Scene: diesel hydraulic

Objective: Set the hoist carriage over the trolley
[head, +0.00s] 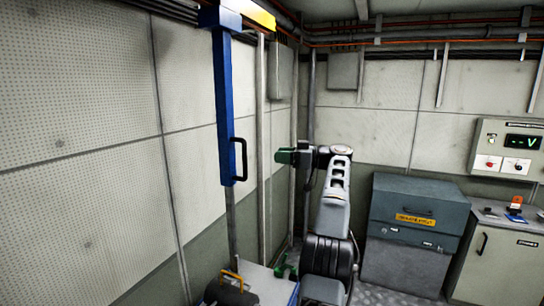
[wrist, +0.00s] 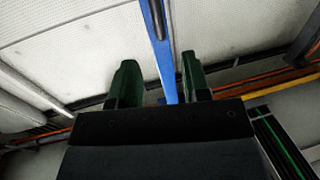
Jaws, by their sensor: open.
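The hoist carriage is at the top of the head view, a blue block (head: 219,17) at the yellow beam (head: 250,12). A long blue arm (head: 223,100) hangs from it, with a black handle (head: 240,160) near its lower end. My gripper (head: 282,157), with green fingers, is to the right of the handle and apart from it. In the wrist view my gripper (wrist: 158,75) is open and empty; the blue arm (wrist: 163,50) shows beyond and between the fingers, with the handle (wrist: 156,18) at the top edge. The trolley appears to be the light-topped unit (head: 268,285) low down, partly cut off.
A dark object with an orange handle (head: 232,278) sits by the light top. Thin vertical pipes (head: 261,150) run along the wall behind the blue arm. A grey chest (head: 415,220) and a control cabinet (head: 505,250) stand at the right. Pipes run overhead.

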